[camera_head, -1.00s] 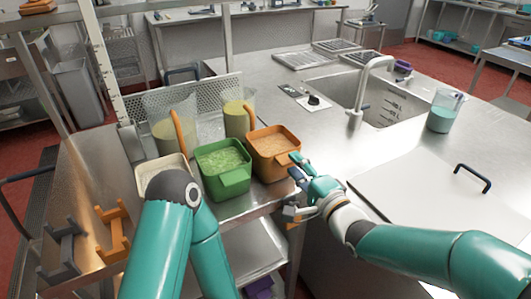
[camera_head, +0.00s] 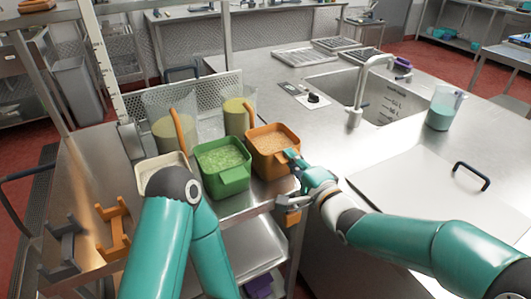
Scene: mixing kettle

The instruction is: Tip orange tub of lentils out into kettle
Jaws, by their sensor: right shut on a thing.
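The orange tub (camera_head: 286,164) holds pale orange-brown lentils and stands upright at the right end of the row on the steel cart. My right gripper (camera_head: 294,158) is shut on the orange tub, at its near right side; its fingertips partly hide the grip. The kettle (camera_head: 397,103) looks like the sunken steel basin with litre marks, behind and to the right of the tub, with a spout over it. My left arm reaches up from the bottom, and its gripper does not show.
A green tub (camera_head: 233,181) stands close left of the orange one, with a cream tub (camera_head: 152,162) beyond it. Two clear jugs stand behind. A white panel with a black handle (camera_head: 471,176) lies at right. A teal jug (camera_head: 441,108) stands beside the basin.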

